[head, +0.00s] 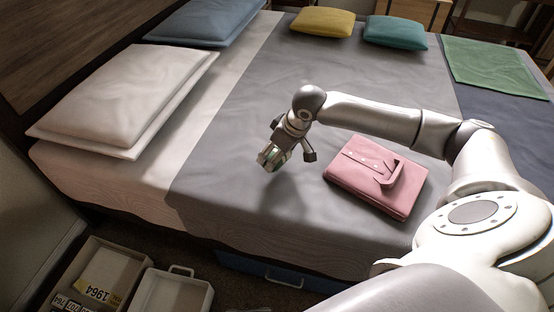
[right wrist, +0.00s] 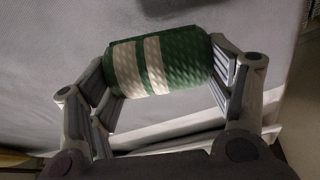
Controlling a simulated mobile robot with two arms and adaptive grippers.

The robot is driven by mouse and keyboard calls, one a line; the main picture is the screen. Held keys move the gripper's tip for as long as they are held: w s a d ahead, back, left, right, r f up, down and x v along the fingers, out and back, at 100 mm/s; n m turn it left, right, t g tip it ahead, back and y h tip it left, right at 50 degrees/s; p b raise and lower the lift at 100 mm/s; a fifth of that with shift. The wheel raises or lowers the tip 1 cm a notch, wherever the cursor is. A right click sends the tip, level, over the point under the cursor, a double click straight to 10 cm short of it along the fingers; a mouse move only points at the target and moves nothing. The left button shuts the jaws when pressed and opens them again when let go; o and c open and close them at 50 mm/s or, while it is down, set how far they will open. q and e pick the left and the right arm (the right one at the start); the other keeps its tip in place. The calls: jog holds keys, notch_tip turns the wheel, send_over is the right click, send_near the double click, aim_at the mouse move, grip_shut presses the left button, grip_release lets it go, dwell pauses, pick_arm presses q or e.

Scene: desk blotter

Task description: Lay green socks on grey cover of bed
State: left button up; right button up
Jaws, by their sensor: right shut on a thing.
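The green socks (right wrist: 182,62) are a rolled bundle with white stripes, seen large in the right wrist view. My right gripper (right wrist: 160,72) is shut on them, with one finger at each end of the roll. In the head view my right gripper (head: 271,158) is above the grey cover (head: 240,190) of the bed, left of a folded pink garment. The socks are mostly hidden by the fingers there. I cannot tell how far they are above the cover. My left gripper is not in view.
The folded pink garment (head: 350,178) lies on the cover. White pillows (head: 130,95) are at left, with a blue pillow (head: 205,22), yellow cushion (head: 322,22) and teal cushion (head: 396,32) behind. A green cloth (head: 490,65) lies far right. Trays (head: 172,290) stand on the floor below.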

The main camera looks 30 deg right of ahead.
jog(key=shift+f, duration=1.25)
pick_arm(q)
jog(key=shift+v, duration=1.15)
pick_arm(e)
jog(key=shift+f, duration=0.1)
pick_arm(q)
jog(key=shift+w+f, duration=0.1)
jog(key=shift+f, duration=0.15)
pick_arm(e)
jog(key=o, duration=1)
